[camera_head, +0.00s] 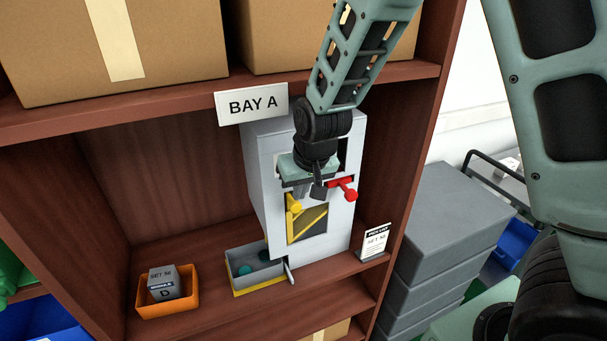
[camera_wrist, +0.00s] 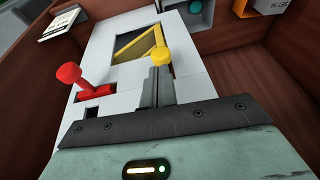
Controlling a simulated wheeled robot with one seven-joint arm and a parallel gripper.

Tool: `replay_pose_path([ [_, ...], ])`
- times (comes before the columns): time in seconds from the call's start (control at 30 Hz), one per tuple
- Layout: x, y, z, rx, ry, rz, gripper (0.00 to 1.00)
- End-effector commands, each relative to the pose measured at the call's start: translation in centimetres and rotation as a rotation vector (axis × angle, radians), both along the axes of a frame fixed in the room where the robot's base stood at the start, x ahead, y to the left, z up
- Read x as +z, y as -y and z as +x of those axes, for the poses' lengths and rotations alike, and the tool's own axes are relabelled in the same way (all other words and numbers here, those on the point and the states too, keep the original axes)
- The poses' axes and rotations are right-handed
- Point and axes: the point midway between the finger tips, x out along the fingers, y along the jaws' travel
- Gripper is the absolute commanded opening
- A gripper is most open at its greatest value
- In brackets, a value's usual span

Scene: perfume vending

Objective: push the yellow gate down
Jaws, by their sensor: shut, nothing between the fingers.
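The white dispenser (camera_head: 262,170) stands on the shelf under the BAY A sign. The yellow gate shows on its front as a yellow knob (camera_head: 295,205) at the left of a framed window with a yellow diagonal bar (camera_head: 307,221). In the wrist view the knob (camera_wrist: 162,57) stands just past my fingertips, beside the window (camera_wrist: 138,43). My gripper (camera_head: 301,190) is shut and empty, with its tips just above the knob; in the wrist view the closed fingers (camera_wrist: 159,78) point at it. I cannot tell whether they touch it.
A red lever (camera_head: 344,188) sticks out right of my gripper. Below the dispenser is a grey tray (camera_head: 241,257) with teal balls. An orange bin (camera_head: 148,298) with a grey box stands at left, and a pickup card (camera_head: 374,242) at right. The shelf wall and boxes above limit room.

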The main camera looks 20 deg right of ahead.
Motion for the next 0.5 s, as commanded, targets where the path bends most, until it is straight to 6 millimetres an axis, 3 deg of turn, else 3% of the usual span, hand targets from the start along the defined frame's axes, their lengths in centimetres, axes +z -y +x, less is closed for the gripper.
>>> replay_pose_path([
  [0.2,-1.5,-0.1,0.5,0.001,-0.001,0.0,0.0],
  [0.5,-1.7,-0.1,0.6,0.001,0.001,0.001,0.0],
])
